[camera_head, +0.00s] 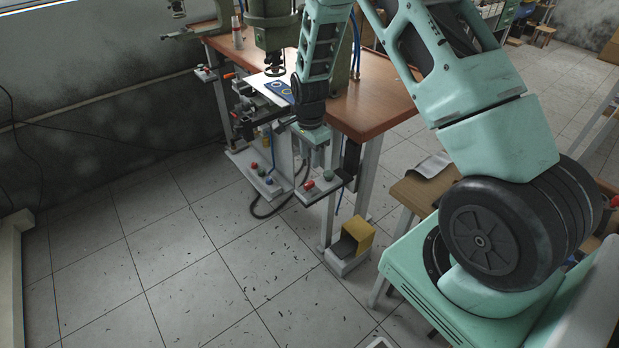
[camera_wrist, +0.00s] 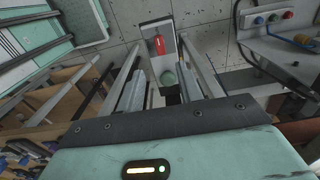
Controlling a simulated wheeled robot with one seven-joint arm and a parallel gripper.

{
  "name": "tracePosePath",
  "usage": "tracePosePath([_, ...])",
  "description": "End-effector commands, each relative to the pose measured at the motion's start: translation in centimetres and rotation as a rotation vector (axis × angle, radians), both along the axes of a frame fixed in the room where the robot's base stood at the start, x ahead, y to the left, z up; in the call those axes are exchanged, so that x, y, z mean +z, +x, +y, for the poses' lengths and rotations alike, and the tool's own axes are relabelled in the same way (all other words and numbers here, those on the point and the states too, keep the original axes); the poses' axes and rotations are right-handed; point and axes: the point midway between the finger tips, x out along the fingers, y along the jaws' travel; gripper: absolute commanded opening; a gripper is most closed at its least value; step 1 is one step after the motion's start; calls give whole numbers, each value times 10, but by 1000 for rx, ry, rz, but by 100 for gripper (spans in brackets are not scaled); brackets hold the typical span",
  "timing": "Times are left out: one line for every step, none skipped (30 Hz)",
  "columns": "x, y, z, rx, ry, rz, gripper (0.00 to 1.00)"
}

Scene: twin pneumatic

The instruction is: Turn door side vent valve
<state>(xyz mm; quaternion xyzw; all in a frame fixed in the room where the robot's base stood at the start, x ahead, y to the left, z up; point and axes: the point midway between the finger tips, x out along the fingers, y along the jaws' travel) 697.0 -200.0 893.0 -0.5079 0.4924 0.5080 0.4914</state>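No label marking the door side vent valve can be read. A small grey control plate (camera_head: 312,193) beside the table's front leg carries a red part (camera_head: 309,185) and a green round knob (camera_head: 328,175). In the wrist view the red part (camera_wrist: 158,45) lies beyond the green knob (camera_wrist: 169,78). My gripper (camera_head: 315,160) points down just above this plate. In the wrist view its fingers (camera_wrist: 172,88) are apart, with the green knob showing between them. Whether a finger touches the knob cannot be told.
A second panel (camera_head: 262,182) with red, blue and green buttons stands to the left, and its buttons (camera_wrist: 273,17) show in the wrist view. The wooden table (camera_head: 380,100) is behind my arm. A yellow pedal box (camera_head: 358,236) sits on the floor.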

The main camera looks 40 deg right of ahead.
Motion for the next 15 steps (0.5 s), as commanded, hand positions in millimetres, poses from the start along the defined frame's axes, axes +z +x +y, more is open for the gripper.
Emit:
tracePosePath([-11, -1, 0, 0, 2, 4, 36])
tracePosePath([-17, -1, 0, 0, 2, 4, 36])
tracePosePath([-25, -1, 1, 1, 2, 3, 36])
tracePosePath([-31, -1, 1, 1, 2, 4, 36])
tracePosePath([-38, -1, 1, 1, 2, 4, 36])
tracePosePath([-46, -1, 1, 2, 2, 4, 36])
tracePosePath([-51, -1, 1, 2, 2, 3, 36])
tracePosePath([-57, -1, 1, 1, 1, 3, 36])
tracePosePath([-63, -1, 1, 1, 1, 2, 36])
tracePosePath([-69, -1, 1, 1, 2, 3, 36])
tracePosePath([-73, -1, 1, 1, 2, 2, 36])
tracePosePath([-78, 0, 1, 2, 2, 1, 36])
tracePosePath([-82, 0, 1, 2, 1, 0, 36])
tracePosePath([-85, 0, 1, 2, 1, 1, 36])
tracePosePath([-89, 0, 1, 3, 1, 1, 36])
